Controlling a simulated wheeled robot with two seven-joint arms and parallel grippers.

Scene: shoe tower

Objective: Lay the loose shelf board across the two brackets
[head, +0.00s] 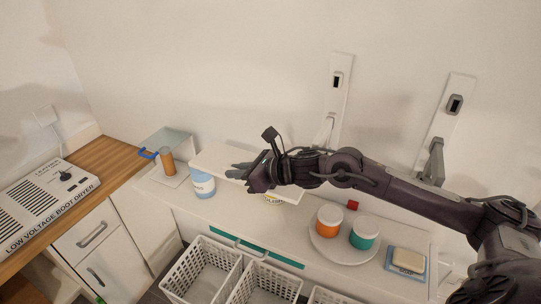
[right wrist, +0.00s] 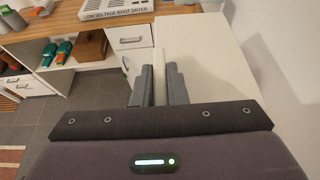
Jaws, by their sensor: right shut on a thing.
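The loose shelf board (head: 218,157) is a flat white plank, held above the low white cabinet. My right gripper (head: 243,170) is shut on it, and my dark arm and hand cover part of it. In the right wrist view the fingers (right wrist: 157,86) close on the board, whose broad pale face (right wrist: 205,60) seems to reach to the right. The left bracket (head: 327,130) and right bracket (head: 435,160) stick out from wall plates, to the right of the board. The board is apart from both. My left gripper is not in view.
On the cabinet top (head: 215,212) stand a blue-labelled jar (head: 202,184), an orange-brown cylinder (head: 167,161), and a plate (head: 343,248) with orange and teal jars. A soap-like block (head: 408,260) lies at right. White baskets (head: 205,265) stand below. A boot dryer (head: 45,205) sits left.

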